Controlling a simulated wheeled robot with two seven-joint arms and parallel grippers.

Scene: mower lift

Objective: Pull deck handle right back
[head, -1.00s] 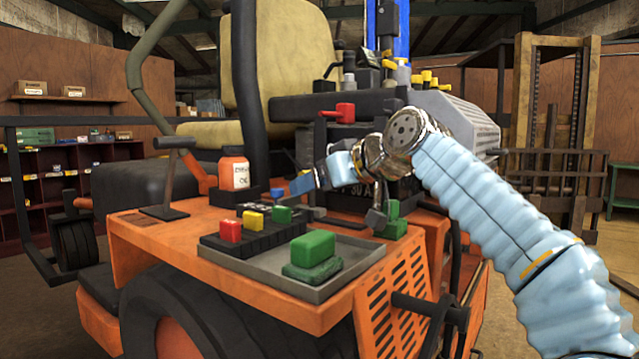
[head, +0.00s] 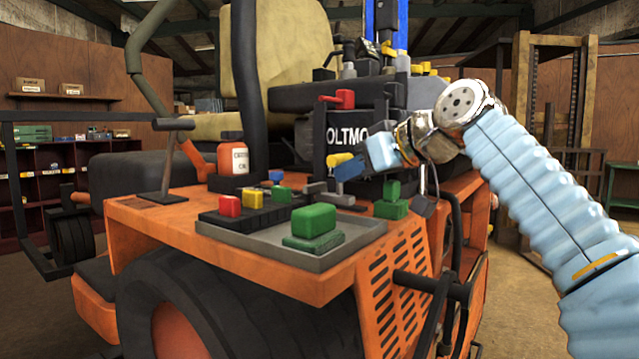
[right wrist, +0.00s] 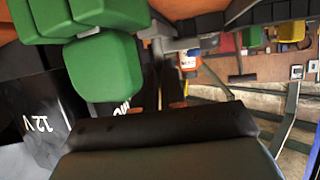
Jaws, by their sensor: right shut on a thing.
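On the orange mower, a short lever with a yellow grip (head: 341,165) stands in front of a black lettered box; I take it for the right deck handle. My right gripper (head: 352,170) comes in from the right and is shut at this lever; its light-blue hand and the wrist partly hide the contact. In the right wrist view the dark fingers (right wrist: 163,85) point away from the camera, with a thin yellow strip beside them. My left gripper is not in view.
A grey tray (head: 262,255) with a green block (head: 313,221) lies on the fender. Red and yellow blocks, an orange bottle (head: 233,160) and a red-knobbed lever (head: 344,98) are close by. Another green block (head: 391,200) is just below my wrist. Open floor lies at right.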

